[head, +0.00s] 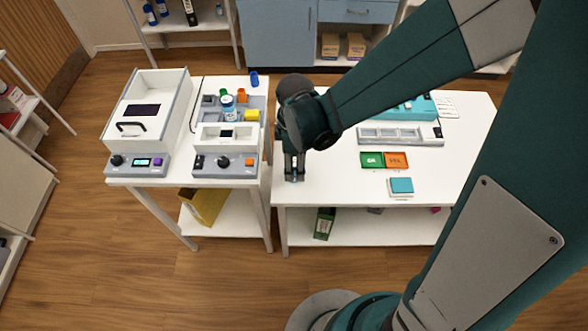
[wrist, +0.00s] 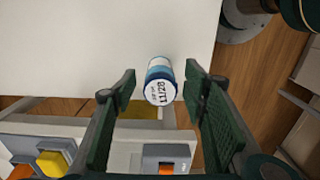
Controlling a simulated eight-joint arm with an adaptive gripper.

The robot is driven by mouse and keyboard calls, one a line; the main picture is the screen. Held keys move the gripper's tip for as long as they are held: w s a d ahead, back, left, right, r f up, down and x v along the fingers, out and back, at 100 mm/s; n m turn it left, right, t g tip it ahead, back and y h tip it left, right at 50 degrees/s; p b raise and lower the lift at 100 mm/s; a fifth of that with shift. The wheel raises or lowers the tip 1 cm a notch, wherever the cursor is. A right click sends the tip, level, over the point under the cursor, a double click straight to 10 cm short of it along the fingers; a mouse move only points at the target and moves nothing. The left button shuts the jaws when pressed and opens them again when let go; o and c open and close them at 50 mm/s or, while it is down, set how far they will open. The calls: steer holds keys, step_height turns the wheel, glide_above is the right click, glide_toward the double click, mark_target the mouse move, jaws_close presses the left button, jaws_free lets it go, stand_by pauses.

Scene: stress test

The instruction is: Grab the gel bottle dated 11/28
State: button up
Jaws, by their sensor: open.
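A small bottle with a blue-and-white body and a white top (wrist: 160,93) stands in the wrist view near the edge of a white tabletop. Its top carries dark print that looks like 11/28, turned in the picture. My gripper (wrist: 159,73) is open, with one finger on each side of the bottle in that view and visible gaps to both. In the head view my gripper (head: 294,176) points down over the left edge of the right table; I cannot clearly make out the bottle there.
The right table (head: 330,185) holds green and orange trays (head: 384,160) and a teal block (head: 401,185). A narrow gap separates it from the left table (head: 185,174), which holds two devices, another blue-and-white bottle (head: 228,103) and a yellow block (head: 252,115).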

steer(key=shift+f, duration=1.45)
steer(key=c, duration=1)
steer(key=shift+r, duration=0.1)
steer(key=shift+r+p, duration=0.8)
steer(key=shift+r, duration=4.1)
